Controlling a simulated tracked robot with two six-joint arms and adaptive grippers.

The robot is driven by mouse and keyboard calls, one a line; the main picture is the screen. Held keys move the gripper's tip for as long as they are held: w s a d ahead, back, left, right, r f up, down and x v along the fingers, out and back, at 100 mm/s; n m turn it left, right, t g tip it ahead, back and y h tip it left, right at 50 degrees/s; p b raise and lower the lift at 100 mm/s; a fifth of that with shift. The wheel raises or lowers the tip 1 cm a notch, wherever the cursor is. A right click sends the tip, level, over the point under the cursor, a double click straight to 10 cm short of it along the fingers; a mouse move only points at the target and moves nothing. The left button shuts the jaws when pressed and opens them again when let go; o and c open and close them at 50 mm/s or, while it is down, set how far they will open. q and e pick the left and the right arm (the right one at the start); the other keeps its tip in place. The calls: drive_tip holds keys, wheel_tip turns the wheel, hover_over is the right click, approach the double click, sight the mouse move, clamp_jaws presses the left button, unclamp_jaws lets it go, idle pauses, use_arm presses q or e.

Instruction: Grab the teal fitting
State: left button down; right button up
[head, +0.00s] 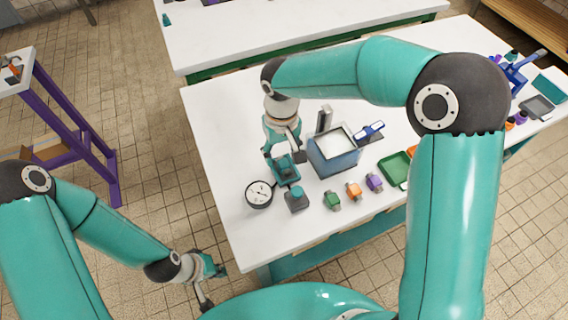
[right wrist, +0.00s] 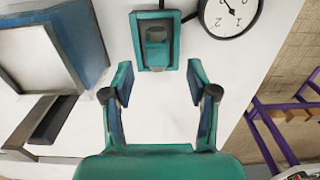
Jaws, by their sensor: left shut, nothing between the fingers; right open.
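The teal fitting (head: 296,192) sits on a grey block on the white table, right of the round gauge (head: 259,194). In the right wrist view the teal fitting (right wrist: 156,42) shows at the top, ahead of and between my spread fingers. My right gripper (head: 286,173) is open and empty, just behind the fitting in the head view. Its fingertips (right wrist: 160,76) are apart from the fitting in the wrist view; the height gap is hard to tell. My left gripper (head: 218,268) is shut and empty, off the table's near left corner.
A blue bin (head: 335,158) with a pale inside stands right of the right gripper. Green (head: 332,200), orange (head: 353,190) and purple (head: 374,182) fittings line the near edge. A green tray (head: 392,168) lies beyond them. The table's left part is clear.

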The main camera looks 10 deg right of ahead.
sight(284, 162)
drive_tip(key=f, duration=0.4)
drive_tip(key=shift+s+d, duration=0.1)
drive_tip(key=shift+d, duration=0.1)
clamp_jaws()
